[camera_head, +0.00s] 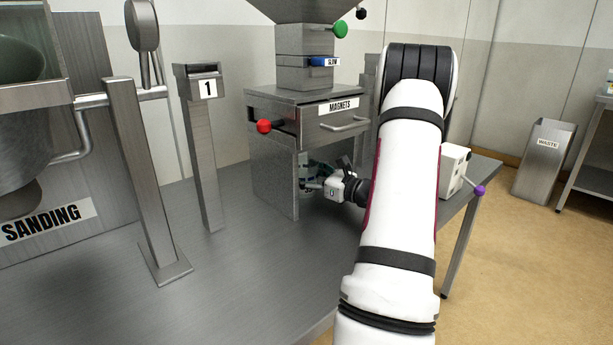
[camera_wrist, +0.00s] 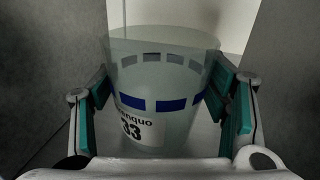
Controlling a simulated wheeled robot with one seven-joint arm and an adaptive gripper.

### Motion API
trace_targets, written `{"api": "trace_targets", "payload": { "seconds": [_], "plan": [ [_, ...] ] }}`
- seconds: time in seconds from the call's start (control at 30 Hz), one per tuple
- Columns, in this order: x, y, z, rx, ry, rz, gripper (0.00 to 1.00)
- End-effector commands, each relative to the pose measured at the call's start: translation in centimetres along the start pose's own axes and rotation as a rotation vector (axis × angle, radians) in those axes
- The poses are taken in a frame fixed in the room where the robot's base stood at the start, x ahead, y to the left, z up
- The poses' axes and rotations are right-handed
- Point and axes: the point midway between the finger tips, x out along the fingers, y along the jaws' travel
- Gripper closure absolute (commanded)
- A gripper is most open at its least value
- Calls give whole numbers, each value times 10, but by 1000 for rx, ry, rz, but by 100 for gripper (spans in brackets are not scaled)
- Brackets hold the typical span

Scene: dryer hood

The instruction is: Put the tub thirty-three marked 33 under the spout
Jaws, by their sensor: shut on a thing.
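The tub marked 33 (camera_wrist: 165,92) is a clear, pale tub with a band of blue rectangles and a white label reading 33. In the wrist view it stands upright between the green-padded fingers of my gripper (camera_wrist: 170,112), which is shut on it. In the head view my gripper (camera_head: 322,188) reaches into the open bay under the steel box labelled MAGNETS (camera_head: 305,118). The tub (camera_head: 308,172) shows there only in part, behind my gripper and the bay's side panel. The spout itself is not visible, and I cannot tell whether the tub touches the surface below.
The bay's steel side panel (camera_head: 273,172) stands close left of my gripper. A red knob (camera_head: 264,126) and a handle (camera_head: 345,124) stick out from the box. A post marked 1 (camera_head: 205,150) stands left. A white box with a purple knob (camera_head: 455,170) is at right. The front tabletop (camera_head: 240,270) is clear.

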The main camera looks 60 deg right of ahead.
Motion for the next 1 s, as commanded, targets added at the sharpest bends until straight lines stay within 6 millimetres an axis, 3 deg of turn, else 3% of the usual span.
{"api": "trace_targets", "payload": {
  "seconds": [0.03,0.07,0.13,0.57,0.77,1.0],
  "plan": [
    [0,0,-2,1,0,0,62],
    [0,0,-2,0,0,0,27],
    [0,0,-2,0,0,0,11],
    [0,0,2,0,0,0,11],
    [-31,-1,2,2,1,-4,11],
    [-81,-1,2,3,2,-5,11]
  ]
}}
